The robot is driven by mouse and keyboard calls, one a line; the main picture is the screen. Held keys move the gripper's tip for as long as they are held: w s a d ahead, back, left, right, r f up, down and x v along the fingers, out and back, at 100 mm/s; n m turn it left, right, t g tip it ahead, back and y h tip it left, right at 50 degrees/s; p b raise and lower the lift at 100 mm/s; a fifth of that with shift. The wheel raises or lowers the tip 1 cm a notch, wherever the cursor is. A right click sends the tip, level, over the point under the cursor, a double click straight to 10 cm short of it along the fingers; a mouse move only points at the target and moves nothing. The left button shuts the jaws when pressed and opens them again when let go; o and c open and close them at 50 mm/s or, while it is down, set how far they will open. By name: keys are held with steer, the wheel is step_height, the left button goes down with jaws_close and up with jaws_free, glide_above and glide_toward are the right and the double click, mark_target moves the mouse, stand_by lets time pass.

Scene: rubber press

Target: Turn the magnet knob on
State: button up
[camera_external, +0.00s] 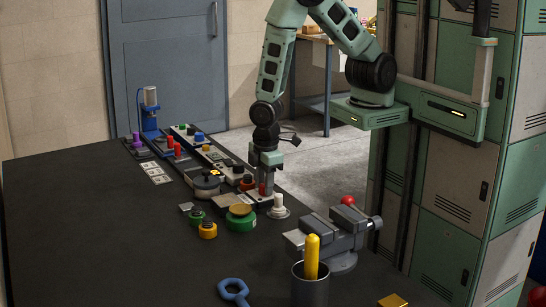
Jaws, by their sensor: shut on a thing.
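My gripper (266,184) points straight down at the right part of the row of devices on the dark table. Its fingers are closed around a small red knob (262,189), which I take to be the magnet knob. The knob is on a low grey block (258,197). The fingers hide most of the knob, so I cannot tell which way it is turned.
A white post on a round base (278,212) stands just right of the gripper. A grey vise (340,235) and a cup (310,288) with a yellow handle are nearer. The table's left side is clear.

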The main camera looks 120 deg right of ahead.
mark_target(262, 186)
steer(key=m+p, duration=0.2)
steer(key=m, duration=0.5)
steer(key=shift+d+r, duration=0.1)
steer(key=m+p, duration=0.1)
steer(key=m, duration=0.3)
steer(key=shift+w, duration=0.1)
steer(key=shift+m+g+p, duration=0.3)
steer(key=shift+m+p, duration=0.15)
steer(key=shift+m, duration=1.35)
steer(key=o, duration=1)
steer(key=shift+c, duration=0.2)
step_height(262, 186, up, 17)
steer(key=p, duration=0.1)
steer(key=shift+w+r+p, duration=0.15)
steer(key=shift+w+p, duration=0.25)
steer(key=shift+w, duration=0.05)
